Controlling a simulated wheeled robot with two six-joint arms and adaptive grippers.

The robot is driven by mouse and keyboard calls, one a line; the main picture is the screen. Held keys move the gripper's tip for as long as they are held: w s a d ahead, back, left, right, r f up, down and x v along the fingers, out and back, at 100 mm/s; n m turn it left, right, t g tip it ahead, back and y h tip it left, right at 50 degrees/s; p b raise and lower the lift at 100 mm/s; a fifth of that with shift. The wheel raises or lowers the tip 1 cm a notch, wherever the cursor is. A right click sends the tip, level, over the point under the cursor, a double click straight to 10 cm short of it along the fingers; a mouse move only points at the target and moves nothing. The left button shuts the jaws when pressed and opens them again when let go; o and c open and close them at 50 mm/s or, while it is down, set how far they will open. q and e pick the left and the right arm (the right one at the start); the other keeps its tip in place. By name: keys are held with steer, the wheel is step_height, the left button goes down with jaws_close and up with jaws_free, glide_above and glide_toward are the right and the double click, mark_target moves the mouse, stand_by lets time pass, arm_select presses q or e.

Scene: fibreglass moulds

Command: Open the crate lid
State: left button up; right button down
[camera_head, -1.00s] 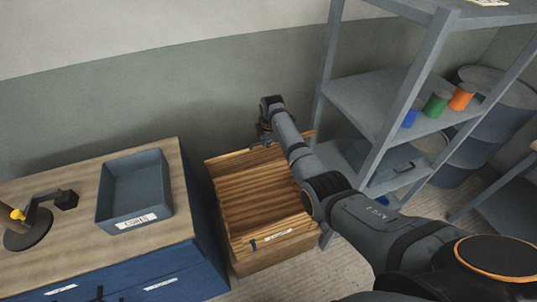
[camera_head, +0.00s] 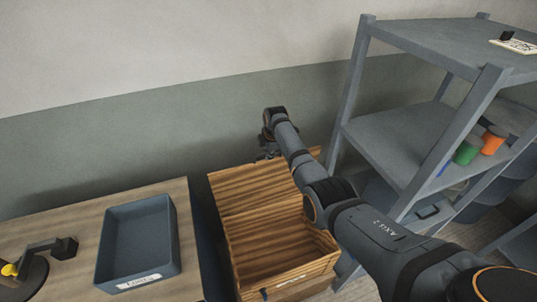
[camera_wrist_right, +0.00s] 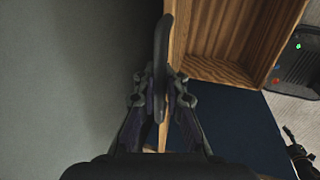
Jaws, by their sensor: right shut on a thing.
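The wooden crate (camera_head: 292,275) stands on the floor between the bench and the shelf rack. Its slatted lid (camera_head: 252,190) is raised and tilted back toward the wall, so the inside of the crate shows; I see nothing lying in it. My right gripper (camera_head: 268,150) is at the lid's far upper edge, partly behind my arm. In the right wrist view, the gripper (camera_wrist_right: 163,90) is shut at the lid's edge, with the open crate (camera_wrist_right: 222,55) to the right. The exact grip on the lid is dark and hard to see. My left gripper is not in view.
A blue-grey tray (camera_head: 140,240) and a black stand with a yellow knob (camera_head: 38,262) sit on the wood-topped bench (camera_head: 90,215) at left. A grey shelf rack (camera_head: 400,130) with green (camera_head: 467,151) and orange (camera_head: 492,140) containers stands close at right. The wall is behind the crate.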

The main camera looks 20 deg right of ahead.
steer(key=shift+r, duration=0.15)
steer(key=c, duration=1.4)
jaws_free()
steer(key=shift+s, duration=0.1)
steer(key=shift+c, duration=0.2)
